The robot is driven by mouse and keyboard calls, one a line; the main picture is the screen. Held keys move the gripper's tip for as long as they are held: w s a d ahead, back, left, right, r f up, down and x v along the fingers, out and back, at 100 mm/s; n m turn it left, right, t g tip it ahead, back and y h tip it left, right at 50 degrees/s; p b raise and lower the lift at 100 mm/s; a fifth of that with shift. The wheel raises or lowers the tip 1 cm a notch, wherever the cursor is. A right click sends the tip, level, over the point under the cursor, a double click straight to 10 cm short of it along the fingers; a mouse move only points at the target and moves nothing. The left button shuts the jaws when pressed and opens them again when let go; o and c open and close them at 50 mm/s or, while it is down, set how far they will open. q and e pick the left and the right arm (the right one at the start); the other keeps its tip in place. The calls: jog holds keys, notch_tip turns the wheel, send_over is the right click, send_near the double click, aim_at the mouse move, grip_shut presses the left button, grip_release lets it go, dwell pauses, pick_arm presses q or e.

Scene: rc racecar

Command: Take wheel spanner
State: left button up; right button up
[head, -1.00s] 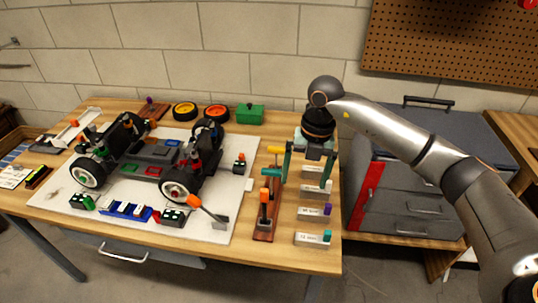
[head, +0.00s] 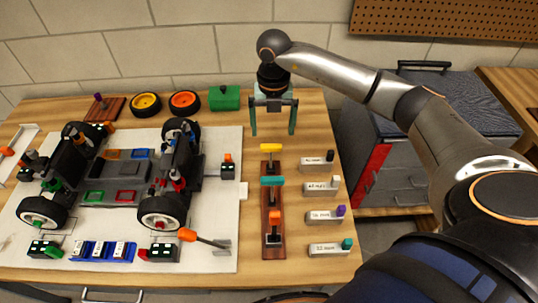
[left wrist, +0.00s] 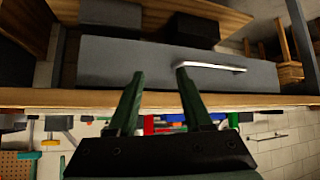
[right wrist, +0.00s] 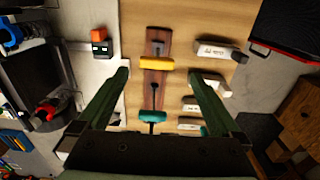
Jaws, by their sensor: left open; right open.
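A wooden rack (head: 263,224) on the table holds T-handled tools: a yellow-handled one (head: 270,148), a teal-handled one (head: 272,181) and an orange-handled one (head: 274,217). I cannot tell which tool is the wheel spanner. My right gripper (head: 272,131) is open and empty, pointing down near the rack's far end. In the right wrist view, the yellow handle (right wrist: 156,63) shows between the fingers and the teal handle (right wrist: 153,116) lies lower. My left gripper (left wrist: 160,73) is open and empty beside the table's front edge and drawer; it is outside the head view.
A car chassis (head: 125,168) stands on a white mat (head: 225,145) left of the rack. An orange-handled tool (head: 205,239) lies on the mat's front right. Labelled white blocks (head: 322,187) line the right side. A green box (head: 224,98) and wheels (head: 146,105) stand behind.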

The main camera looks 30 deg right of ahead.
aim_at(271, 145)
notch_tip(271, 145, down, 3)
jog(key=shift+a+f+p, duration=0.15)
jog(key=shift+f+p, duration=0.1)
jog(key=shift+f, duration=1.05)
jog(key=shift+a+f+p, duration=0.15)
jog(key=shift+f+p, duration=0.05)
jog(key=shift+f, duration=1.1)
jog(key=c, duration=1.5)
jog(key=shift+r, duration=0.1)
